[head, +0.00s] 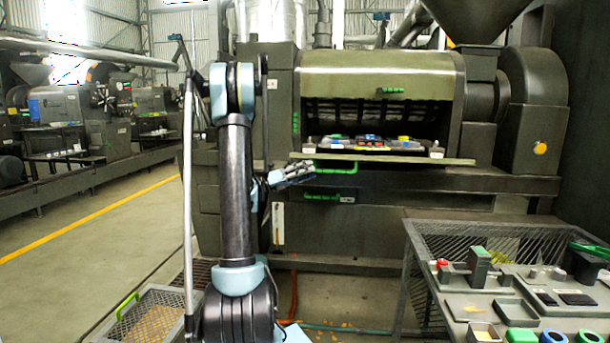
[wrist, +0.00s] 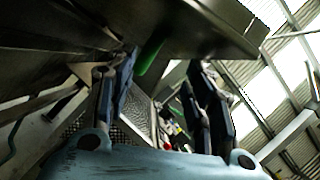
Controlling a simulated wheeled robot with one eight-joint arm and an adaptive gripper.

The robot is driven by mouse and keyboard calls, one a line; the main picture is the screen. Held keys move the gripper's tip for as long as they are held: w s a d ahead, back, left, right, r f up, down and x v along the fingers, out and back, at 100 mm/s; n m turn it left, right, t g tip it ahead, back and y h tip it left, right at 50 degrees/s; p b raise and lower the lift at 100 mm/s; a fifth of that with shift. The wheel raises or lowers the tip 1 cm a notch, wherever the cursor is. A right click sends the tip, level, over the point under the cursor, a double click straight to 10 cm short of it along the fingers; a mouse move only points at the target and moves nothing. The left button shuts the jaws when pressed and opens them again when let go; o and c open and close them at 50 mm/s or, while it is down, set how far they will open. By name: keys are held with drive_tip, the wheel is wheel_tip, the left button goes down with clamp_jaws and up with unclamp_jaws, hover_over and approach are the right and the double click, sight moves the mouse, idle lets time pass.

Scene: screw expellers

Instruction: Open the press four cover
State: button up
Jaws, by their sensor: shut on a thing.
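The press (head: 385,120) has an opening with dark slotted bars inside, below a curved olive upper panel (head: 375,75) with a green handle (head: 390,91). A flat lower flap (head: 455,160) sticks out below the opening. A green bar handle (head: 340,168) hangs under its left part; it also shows in the wrist view (wrist: 150,56). My gripper (head: 311,169) is at the left end of that lower handle. The exact contact is partly hidden. I see no number label.
Several small coloured parts (head: 370,141) lie along the ledge above the flap. A mesh cart (head: 425,225) with a control panel stands at the right front. A wire basket (head: 155,312) with a green handle is at the lower left. The left floor is clear.

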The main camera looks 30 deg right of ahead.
drive_tip(key=w+f+v, duration=0.1)
drive_tip(key=v, duration=1.8)
idle(1.8)
drive_tip(key=shift+w+d, duration=0.1)
drive_tip(key=shift+d, duration=0.05)
idle(0.4)
